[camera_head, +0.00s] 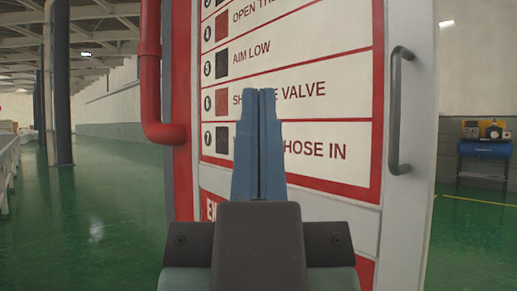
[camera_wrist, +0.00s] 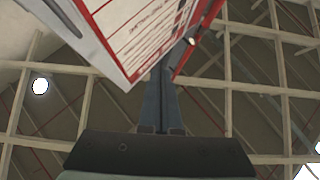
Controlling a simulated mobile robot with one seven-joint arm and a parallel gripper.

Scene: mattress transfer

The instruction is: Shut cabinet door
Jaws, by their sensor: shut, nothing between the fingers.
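The cabinet door (camera_head: 400,215) is a tall pale panel with a red-bordered instruction sign (camera_head: 340,115) on its face. A grey vertical bar handle (camera_head: 394,110) is near its right edge. My gripper (camera_head: 259,92) points upward in front of the sign, left of the handle. Its two blue fingers are together and empty, covering part of the lettering. In the wrist view, the fingers (camera_wrist: 160,75) reach up close to the door's face (camera_wrist: 130,35). I cannot tell whether they touch it, or how far the door stands from its frame.
A red pipe (camera_head: 150,75) runs down the cabinet's left side and bends toward it. Open green floor (camera_head: 100,225) lies to the left, with dark columns (camera_head: 60,85) beyond. A blue tank-shaped machine (camera_head: 484,150) stands against the far wall at right.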

